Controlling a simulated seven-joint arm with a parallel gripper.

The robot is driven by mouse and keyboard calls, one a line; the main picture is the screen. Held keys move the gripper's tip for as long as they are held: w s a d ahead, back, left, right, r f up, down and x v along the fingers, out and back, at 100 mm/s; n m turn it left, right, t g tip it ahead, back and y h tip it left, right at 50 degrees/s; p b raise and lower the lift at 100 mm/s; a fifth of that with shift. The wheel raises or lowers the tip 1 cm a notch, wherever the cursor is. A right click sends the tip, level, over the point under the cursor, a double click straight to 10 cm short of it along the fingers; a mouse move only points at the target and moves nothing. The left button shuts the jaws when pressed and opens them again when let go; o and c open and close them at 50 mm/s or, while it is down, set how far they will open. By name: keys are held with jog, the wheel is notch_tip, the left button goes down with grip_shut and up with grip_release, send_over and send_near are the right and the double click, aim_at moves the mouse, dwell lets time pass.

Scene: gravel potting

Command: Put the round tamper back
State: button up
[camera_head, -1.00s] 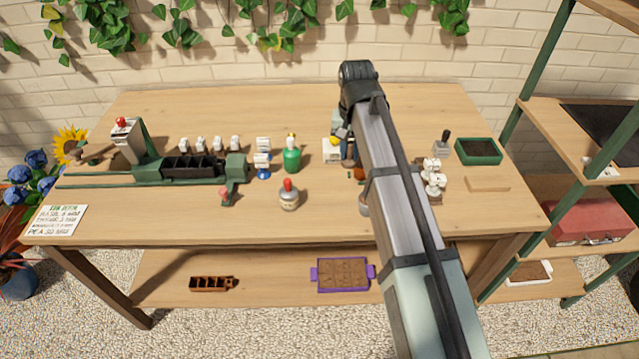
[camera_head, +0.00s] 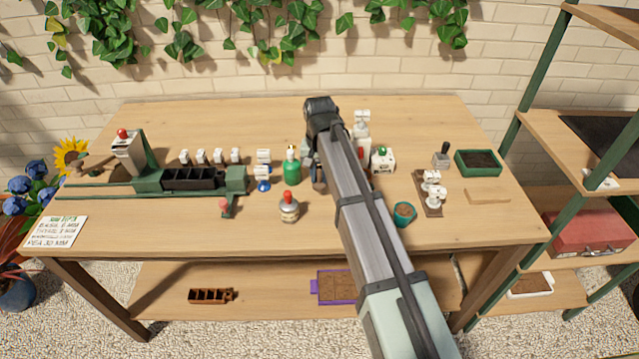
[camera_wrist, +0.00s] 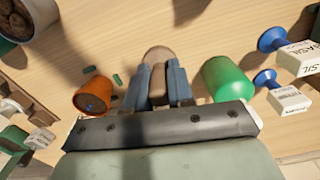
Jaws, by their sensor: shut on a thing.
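My gripper (camera_wrist: 160,88) shows in the wrist view with its two blue-grey fingers shut on a tan, rounded thing (camera_wrist: 157,57), which looks like the round tamper's wooden knob. The lower part of what it holds is hidden. In the head view my gripper (camera_head: 317,178) is mostly hidden behind my arm, just right of the green bottle (camera_head: 292,168), above the middle of the table. The held thing cannot be made out there. A dark-handled block (camera_head: 442,155) stands at the right of the table. The tamper's own place cannot be told for certain.
An orange pot (camera_wrist: 95,97) is left of my fingers and the green bottle (camera_wrist: 226,80) is right. A red-topped bottle (camera_head: 289,207), teal pot (camera_head: 404,214), brown rack with white pieces (camera_head: 421,197) and green tray (camera_head: 478,162) stand around. The front middle of the table is clear.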

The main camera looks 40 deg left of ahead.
aim_at(320, 182)
jog(key=shift+f, duration=1.75)
jog(key=shift+f, duration=0.1)
jog(key=o, duration=0.9)
notch_tip(320, 182, up, 12)
jog(key=shift+r, duration=0.1)
